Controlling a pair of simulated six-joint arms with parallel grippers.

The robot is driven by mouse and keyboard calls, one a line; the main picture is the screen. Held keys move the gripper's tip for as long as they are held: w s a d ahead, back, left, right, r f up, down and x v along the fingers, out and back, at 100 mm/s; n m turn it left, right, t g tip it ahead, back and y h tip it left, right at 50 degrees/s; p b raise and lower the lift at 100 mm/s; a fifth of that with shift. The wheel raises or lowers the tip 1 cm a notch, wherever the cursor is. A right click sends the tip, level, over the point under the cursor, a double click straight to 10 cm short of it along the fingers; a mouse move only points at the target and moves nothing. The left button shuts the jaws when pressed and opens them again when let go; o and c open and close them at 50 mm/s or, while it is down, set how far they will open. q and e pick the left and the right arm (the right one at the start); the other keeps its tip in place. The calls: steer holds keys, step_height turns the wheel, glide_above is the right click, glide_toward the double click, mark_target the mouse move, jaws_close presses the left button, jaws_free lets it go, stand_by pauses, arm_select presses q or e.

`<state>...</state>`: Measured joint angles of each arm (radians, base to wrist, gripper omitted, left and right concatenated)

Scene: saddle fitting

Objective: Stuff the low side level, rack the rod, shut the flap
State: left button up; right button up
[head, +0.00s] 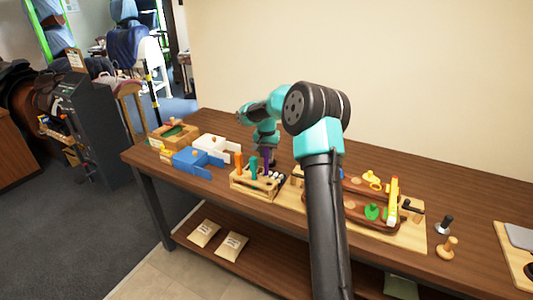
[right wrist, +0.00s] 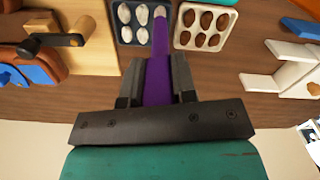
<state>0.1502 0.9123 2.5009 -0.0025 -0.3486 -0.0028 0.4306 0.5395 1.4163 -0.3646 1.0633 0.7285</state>
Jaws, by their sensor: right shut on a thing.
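My right gripper (head: 267,147) is shut on a purple rod (head: 267,157), upright above or at a small wooden rack (head: 258,194). I cannot tell whether the rod's lower end is seated. The rack also holds an orange rod (head: 239,160) and a teal rod (head: 253,168). In the right wrist view the rod (right wrist: 158,75) lies between both fingers (right wrist: 157,88). A wooden board (head: 408,237) carries a red-brown saddle form (head: 357,213) with green (head: 372,212) and yellow (head: 371,178) pieces. A yellow-white flap (head: 392,198) stands raised at its right. My left gripper is out of view.
White (head: 210,144) and blue (head: 190,160) open boxes stand left of the rack. The wrist view shows a dark tray of grey pieces (right wrist: 124,38) and a pale tray of brown pieces (right wrist: 181,43).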

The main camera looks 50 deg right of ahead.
steer(key=shift+f, duration=1.05)
stand_by(1.9)
steer(key=shift+r, duration=3.6)
steer(key=shift+r, duration=0.1)
